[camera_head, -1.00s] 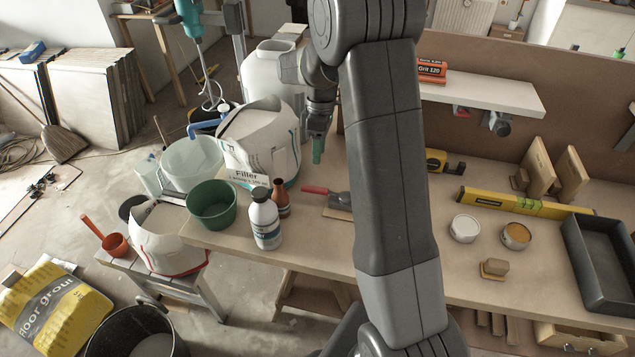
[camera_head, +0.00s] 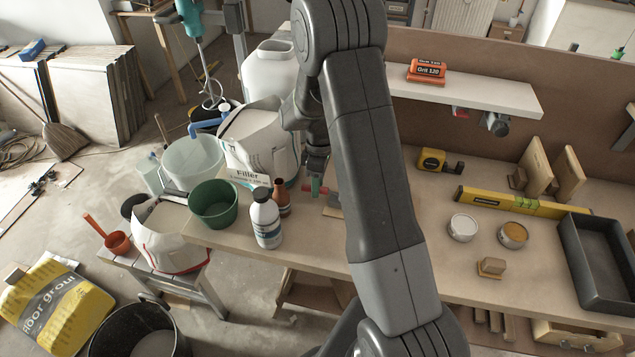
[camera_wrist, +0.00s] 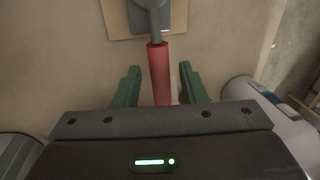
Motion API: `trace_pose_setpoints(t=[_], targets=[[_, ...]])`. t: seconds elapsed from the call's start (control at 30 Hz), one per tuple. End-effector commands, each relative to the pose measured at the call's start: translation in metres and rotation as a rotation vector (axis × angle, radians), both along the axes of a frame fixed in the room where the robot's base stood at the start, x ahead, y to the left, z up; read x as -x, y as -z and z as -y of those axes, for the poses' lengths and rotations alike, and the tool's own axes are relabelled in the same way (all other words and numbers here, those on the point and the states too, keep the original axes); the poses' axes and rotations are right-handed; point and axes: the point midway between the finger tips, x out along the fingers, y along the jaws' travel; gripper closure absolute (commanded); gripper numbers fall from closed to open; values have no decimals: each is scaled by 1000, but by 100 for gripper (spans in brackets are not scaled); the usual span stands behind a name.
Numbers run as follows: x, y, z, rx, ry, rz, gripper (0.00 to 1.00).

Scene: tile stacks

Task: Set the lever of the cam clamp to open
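The cam clamp has a red lever (camera_wrist: 159,75) and a grey body (camera_wrist: 152,18) on a wooden plate (camera_wrist: 115,20), at the top of the wrist view. The lever points from the body toward my gripper. My gripper (camera_wrist: 159,68) is open, with one green finger on each side of the lever and a gap showing on both sides. In the head view my gripper (camera_head: 316,187) is low over the bench at the clamp. A bit of the red lever (camera_head: 324,190) shows beside a finger. My arm hides most of the clamp body there.
A white bottle (camera_head: 265,218), a brown bottle (camera_head: 281,197) and a green bucket (camera_head: 213,204) stand left of the clamp. A filler bag (camera_head: 262,140) is behind them. A yellow tape measure (camera_head: 431,159) and a spirit level (camera_head: 520,203) lie to the right.

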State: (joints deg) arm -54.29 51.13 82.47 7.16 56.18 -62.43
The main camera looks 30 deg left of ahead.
Motion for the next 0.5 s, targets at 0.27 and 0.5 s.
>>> trace_pose_setpoints(t=[0.27, 0.5], targets=[[0, 0, 0, 0, 0, 0, 100], [1, 0, 0, -1, -17, 1, 100]])
